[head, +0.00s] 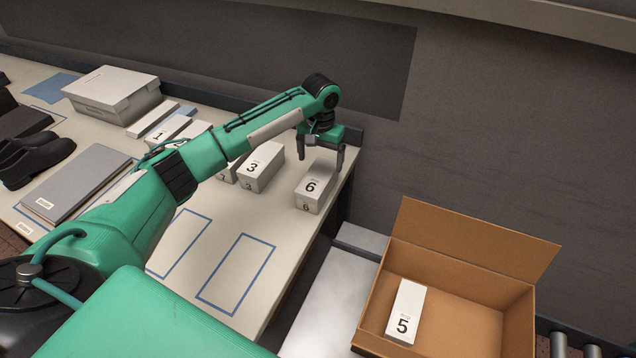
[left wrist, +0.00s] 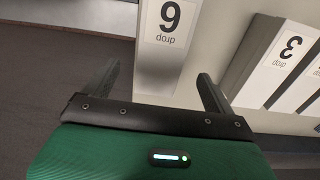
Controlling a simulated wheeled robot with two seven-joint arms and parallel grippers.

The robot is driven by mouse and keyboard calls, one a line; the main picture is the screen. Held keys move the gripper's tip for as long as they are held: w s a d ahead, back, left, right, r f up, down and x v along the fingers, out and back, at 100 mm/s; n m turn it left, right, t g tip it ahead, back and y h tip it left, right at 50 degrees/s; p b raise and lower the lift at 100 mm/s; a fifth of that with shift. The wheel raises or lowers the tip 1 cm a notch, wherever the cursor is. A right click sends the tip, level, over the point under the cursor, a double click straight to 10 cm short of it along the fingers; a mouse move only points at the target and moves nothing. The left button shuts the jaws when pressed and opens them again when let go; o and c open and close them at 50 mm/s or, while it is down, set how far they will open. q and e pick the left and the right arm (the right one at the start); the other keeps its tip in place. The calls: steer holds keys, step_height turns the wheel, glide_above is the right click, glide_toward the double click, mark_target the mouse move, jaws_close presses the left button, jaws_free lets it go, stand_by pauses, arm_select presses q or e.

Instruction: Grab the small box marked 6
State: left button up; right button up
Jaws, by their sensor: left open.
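The small white box marked 6 (head: 314,187) stands on the table near its right edge. In the left wrist view the top of box 6 (left wrist: 166,40) shows upside down, ahead of and between the fingers. My left gripper (head: 322,160) is open and empty, its fingers pointing down above the far end of box 6. In the wrist view the gripper (left wrist: 155,88) has its fingers spread wider than the box. Whether the fingers touch the box cannot be told. My right gripper is not in view.
The box marked 3 (head: 262,167) stands just left of box 6, with more numbered boxes partly behind my arm. An open cardboard carton (head: 446,263) at the lower right holds a box marked 5 (head: 406,312). Blue outlined areas on the table front are empty.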

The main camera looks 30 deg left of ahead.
mark_target(318, 176)
arm_select(q)
steer(key=shift+f, duration=0.6)
steer(key=shift+s+f+p, duration=0.2)
steer(key=shift+f+p, duration=0.1)
steer(key=shift+f, duration=0.05)
steer(key=f, duration=0.1)
steer(key=f+p, duration=0.1)
steer(key=f, duration=0.1)
steer(key=shift+s+a+f, duration=0.1)
steer(key=shift+s+f, duration=0.2)
steer(key=shift+s, duration=0.05)
steer(key=shift+f, duration=0.45)
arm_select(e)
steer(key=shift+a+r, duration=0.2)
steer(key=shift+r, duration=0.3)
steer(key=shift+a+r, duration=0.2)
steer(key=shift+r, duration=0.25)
arm_select(q)
steer(key=c, duration=1.2)
steer(key=shift+o, duration=0.2)
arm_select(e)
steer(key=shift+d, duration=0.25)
arm_select(q)
steer(key=shift+r, duration=0.1)
